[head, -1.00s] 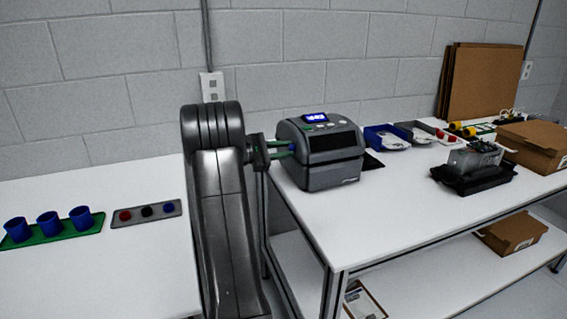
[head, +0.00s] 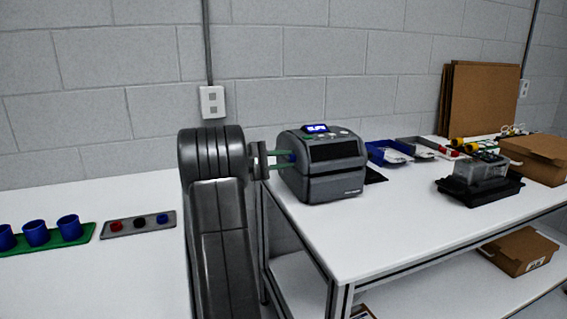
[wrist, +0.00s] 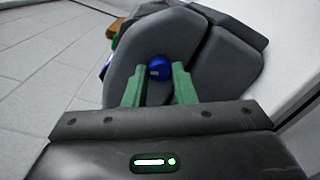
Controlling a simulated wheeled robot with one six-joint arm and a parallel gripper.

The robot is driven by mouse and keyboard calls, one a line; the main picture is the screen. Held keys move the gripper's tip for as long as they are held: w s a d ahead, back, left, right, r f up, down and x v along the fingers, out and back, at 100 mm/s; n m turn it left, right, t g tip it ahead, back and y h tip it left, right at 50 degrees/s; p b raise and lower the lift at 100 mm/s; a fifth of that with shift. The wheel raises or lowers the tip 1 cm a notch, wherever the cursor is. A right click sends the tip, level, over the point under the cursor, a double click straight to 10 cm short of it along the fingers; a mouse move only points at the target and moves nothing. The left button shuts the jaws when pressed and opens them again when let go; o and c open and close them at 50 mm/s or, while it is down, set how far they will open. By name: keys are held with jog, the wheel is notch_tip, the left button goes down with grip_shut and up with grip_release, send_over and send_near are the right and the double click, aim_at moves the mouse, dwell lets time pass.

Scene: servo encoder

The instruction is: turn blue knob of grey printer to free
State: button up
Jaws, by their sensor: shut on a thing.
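The grey printer (head: 322,165) stands on the white table, with a lit blue display (head: 316,129) on its top. Its blue knob (wrist: 159,68) is on the side facing my gripper. In the head view only a small bit of the knob (head: 292,156) shows between my fingers. My gripper (wrist: 158,70) reaches the printer's side from the left, with one green finger on each side of the knob. It is shut on the knob. The knob's far side and exact finger contact are hard to see.
A blue bin (head: 384,153), a grey bin (head: 423,147) and a black device (head: 480,186) stand right of the printer. Cardboard boxes (head: 536,157) are at the far right. On the left table are blue cups (head: 68,228) and a grey panel (head: 139,224) with coloured buttons.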

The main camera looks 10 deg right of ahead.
jog(key=o, duration=1)
jog(key=s+a, duration=0.2)
jog(key=a, duration=1.1)
jog(key=shift+s+a+r+p, duration=0.25)
jog(key=shift+a+r+p, duration=0.05)
jog(key=w+d, duration=0.2)
jog(key=d, duration=1.1)
jog(key=shift+w+d+f, duration=0.25)
jog(key=shift+d, duration=0.05)
